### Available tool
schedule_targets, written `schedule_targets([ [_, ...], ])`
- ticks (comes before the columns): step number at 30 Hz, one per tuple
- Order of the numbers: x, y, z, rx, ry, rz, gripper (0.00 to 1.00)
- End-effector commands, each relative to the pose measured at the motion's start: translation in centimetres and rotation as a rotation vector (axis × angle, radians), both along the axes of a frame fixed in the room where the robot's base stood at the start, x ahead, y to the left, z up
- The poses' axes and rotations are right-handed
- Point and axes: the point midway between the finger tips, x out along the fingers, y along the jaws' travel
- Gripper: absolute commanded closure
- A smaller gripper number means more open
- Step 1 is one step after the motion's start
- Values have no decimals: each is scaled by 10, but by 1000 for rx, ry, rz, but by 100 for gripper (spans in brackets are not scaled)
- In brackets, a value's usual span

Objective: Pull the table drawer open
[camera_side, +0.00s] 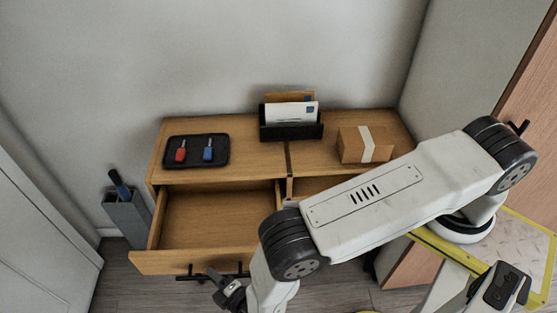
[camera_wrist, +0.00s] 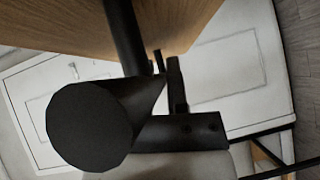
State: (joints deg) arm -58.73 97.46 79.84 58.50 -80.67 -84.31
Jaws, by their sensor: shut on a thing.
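The left table drawer (camera_side: 218,222) stands pulled out from the wooden table (camera_side: 250,160), and its inside looks empty. Its black bar handle (camera_side: 190,277) is on the front panel. In the wrist view the handle (camera_wrist: 88,125) is seen end-on and large, with a post running up to the wooden drawer front (camera_wrist: 190,25). My gripper (camera_side: 218,279) is at the right part of the handle, shut on the bar. In the wrist view one dark finger (camera_wrist: 177,88) shows beside the bar; the other is mostly hidden behind it.
On the table top are a black tray (camera_side: 222,160) with a red and a blue item, a letter holder (camera_side: 291,132) and a cardboard box (camera_side: 352,147). A grey bin (camera_side: 127,216) stands on the floor at left. A white door (camera_side: 40,235) is further left.

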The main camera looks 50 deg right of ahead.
Motion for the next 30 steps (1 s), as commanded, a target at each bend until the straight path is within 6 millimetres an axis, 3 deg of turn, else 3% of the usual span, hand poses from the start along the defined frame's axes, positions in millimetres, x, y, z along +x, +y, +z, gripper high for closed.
schedule_targets([
  [8, 0, 0, 0, 0, 0, -2, 100],
  [9, 0, 0, 0, 0, 0, -2, 79],
  [12, 0, 0, 0, 0, 0, -2, 48],
  [23, -1, 0, 0, 0, 0, 0, 48],
  [30, -13, 1, 2, -2, 0, 2, 48],
])
